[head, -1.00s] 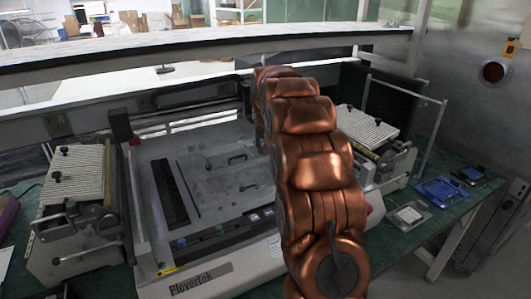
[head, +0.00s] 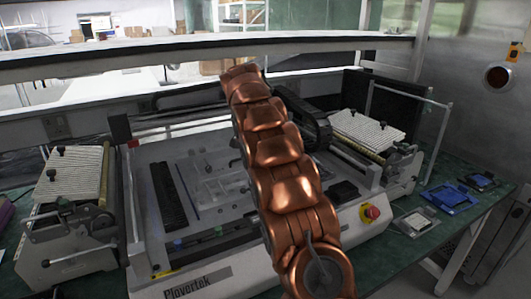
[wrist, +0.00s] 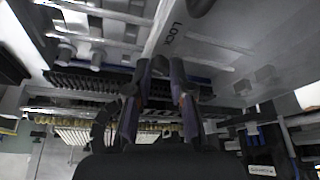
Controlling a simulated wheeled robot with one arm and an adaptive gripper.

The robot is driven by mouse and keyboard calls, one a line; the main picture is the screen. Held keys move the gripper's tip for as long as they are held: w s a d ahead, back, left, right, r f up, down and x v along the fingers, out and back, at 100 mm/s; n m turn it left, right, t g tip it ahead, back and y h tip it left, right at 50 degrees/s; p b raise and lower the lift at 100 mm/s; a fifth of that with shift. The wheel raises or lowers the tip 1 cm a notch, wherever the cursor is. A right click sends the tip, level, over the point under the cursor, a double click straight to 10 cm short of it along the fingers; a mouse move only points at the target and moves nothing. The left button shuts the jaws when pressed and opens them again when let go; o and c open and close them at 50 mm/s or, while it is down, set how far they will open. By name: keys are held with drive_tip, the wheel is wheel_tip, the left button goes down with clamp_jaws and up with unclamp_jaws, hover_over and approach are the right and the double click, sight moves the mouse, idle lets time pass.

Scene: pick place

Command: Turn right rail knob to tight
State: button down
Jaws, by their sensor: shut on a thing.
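My copper-coloured arm reaches over the white Plovertek machine (head: 150,283) in the head view, and its end and my gripper are not clearly visible there. A pale metal rail marked LOCK (wrist: 172,38) runs just beside the fingertips.
A red emergency button (head: 372,211) sits on the machine's front right. Ribbed feeder units stand at left (head: 75,172) and right (head: 366,132). A black cable chain (head: 305,122) lies just right of my arm. Blue trays (head: 450,197) lie on the green bench at right.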

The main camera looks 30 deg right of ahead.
drive_tip(key=shift+m, duration=0.6)
drive_tip(key=c, duration=1)
unclamp_jaws()
drive_tip(key=shift+c, duration=0.2)
drive_tip(key=shift+v, duration=2.5)
drive_tip(key=s+a, duration=0.2)
drive_tip(key=a, duration=1)
